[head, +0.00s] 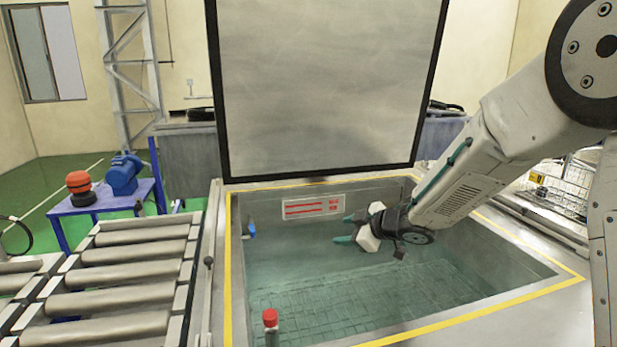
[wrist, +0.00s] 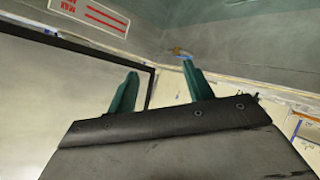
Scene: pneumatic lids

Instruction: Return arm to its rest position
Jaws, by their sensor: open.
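My gripper (head: 346,228) has two green fingers and reaches in from the right, over the open tank (head: 576,279) with a yellow-edged rim. The fingers are apart and hold nothing. They point left toward the tank's far wall. In the wrist view my gripper (wrist: 160,85) also shows its green fingers spread, with nothing between them. The raised lid (head: 325,85) is a large grey panel with a black frame, standing upright behind the tank.
A roller conveyor (head: 130,255) lies left of the tank. A red-topped post (head: 271,325) stands at the tank's near left. A blue table (head: 100,200) with a blue machine (head: 122,175) is further back. A wire basket (head: 565,185) is at the right. A red-striped label (head: 313,207) is on the tank's far wall.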

